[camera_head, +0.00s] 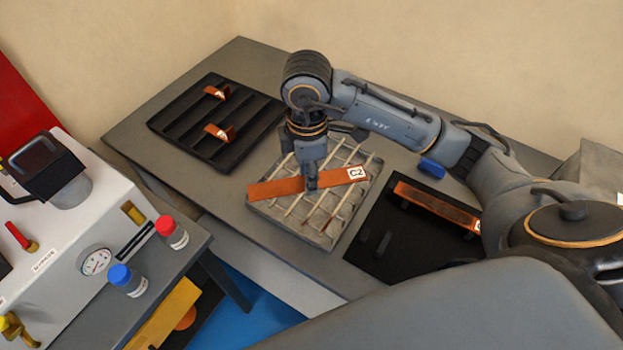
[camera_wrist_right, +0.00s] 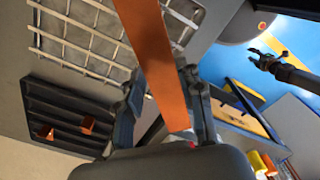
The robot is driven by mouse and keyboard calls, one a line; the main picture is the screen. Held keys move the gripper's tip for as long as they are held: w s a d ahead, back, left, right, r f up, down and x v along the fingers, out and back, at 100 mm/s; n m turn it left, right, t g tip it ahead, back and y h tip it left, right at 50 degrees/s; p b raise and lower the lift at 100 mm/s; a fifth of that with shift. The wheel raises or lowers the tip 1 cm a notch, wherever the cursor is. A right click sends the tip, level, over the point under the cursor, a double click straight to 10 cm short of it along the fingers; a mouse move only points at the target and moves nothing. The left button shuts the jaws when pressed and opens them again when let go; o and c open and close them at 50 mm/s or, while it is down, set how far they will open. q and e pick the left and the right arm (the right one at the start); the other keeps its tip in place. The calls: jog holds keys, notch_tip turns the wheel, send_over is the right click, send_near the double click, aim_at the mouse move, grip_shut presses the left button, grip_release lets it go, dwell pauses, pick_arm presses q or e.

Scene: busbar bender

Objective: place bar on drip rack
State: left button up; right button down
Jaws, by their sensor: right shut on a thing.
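My right gripper (camera_head: 312,183) points down and is shut on a flat copper bar (camera_head: 275,189) near its middle. The bar has a white tag reading C2 at its right end. In the head view the bar lies across the outline of the drip rack (camera_head: 318,222), a pale tray with a wire grid. In the right wrist view the bar (camera_wrist_right: 150,45) runs between my right gripper's fingers (camera_wrist_right: 165,100), and the rack (camera_wrist_right: 75,40) shows behind it. I cannot tell the exact gap between them. My left gripper (camera_wrist_right: 258,56) shows small in the wrist view, fingers apart and empty.
A black slotted rack (camera_head: 190,150) with two bent copper pieces (camera_head: 219,131) stands at the back left. A black tray (camera_head: 380,265) with another copper bar (camera_head: 437,206) lies right of the drip rack. A white machine (camera_head: 70,265) and two capped bottles (camera_head: 172,233) are at left.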

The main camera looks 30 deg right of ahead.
jog(key=w+d+f, duration=0.1)
jog(key=w+f, duration=0.1)
jog(key=w+d+f+p, duration=0.1)
jog(key=w+f, duration=0.1)
jog(key=w+d+f, duration=0.2)
jog(key=shift+w+f+p, duration=0.1)
jog(key=shift+f+p, duration=0.25)
jog(key=shift+p, duration=0.05)
notch_tip(320, 180, down, 2)
jog(key=shift+f+p, duration=0.1)
jog(key=shift+p, duration=0.5)
jog(key=shift+f, duration=0.45)
jog(key=shift+f, duration=0.1)
jog(key=c, duration=0.8)
grip_release()
jog(key=shift+c, duration=0.2)
